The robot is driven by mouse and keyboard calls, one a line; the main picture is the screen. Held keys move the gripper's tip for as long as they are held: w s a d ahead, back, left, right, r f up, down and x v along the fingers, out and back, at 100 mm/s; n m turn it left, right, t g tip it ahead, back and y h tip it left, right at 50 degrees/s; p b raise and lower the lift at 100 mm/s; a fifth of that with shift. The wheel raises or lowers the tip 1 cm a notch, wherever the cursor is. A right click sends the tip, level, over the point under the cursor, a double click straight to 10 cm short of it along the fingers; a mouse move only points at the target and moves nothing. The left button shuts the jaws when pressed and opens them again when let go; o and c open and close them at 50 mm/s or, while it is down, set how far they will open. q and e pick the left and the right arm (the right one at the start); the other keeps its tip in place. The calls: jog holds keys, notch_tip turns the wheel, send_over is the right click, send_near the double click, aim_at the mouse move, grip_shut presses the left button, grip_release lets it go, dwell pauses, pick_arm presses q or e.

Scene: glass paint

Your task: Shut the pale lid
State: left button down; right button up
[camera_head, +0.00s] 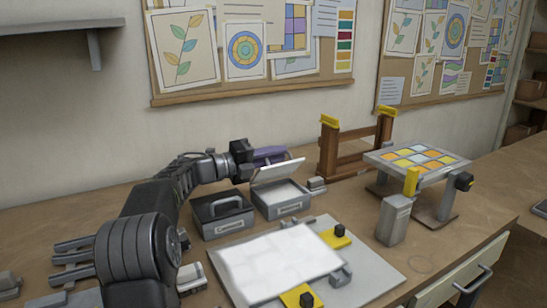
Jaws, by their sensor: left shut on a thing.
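The pale lid (279,171) stands raised and tilted over an open grey box (281,208) with a label on its front. The inside of the box shows pale below the lid. My left gripper (262,157) is beside and behind the lid's upper edge, at the end of the arm from the left. My right gripper is not in view.
A dark handled box (222,214) stands left of the open box. In front lies a white sheet (278,263) on a grey board with yellow clamps. A wooden frame (328,150) and a stand with a coloured glass panel (417,158) stand to the right.

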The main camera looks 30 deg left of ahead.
pick_arm(q)
jog(key=shift+d+r, duration=0.1)
jog(key=shift+d, duration=0.05)
jog(key=c, duration=1.5)
grip_release()
jog(key=shift+s+d, duration=0.1)
jog(key=shift+s+a, duration=0.4)
jog(key=shift+s, duration=0.1)
jog(key=v, duration=0.6)
jog(key=shift+s+a+b, duration=0.1)
jog(key=shift+s+b, duration=0.2)
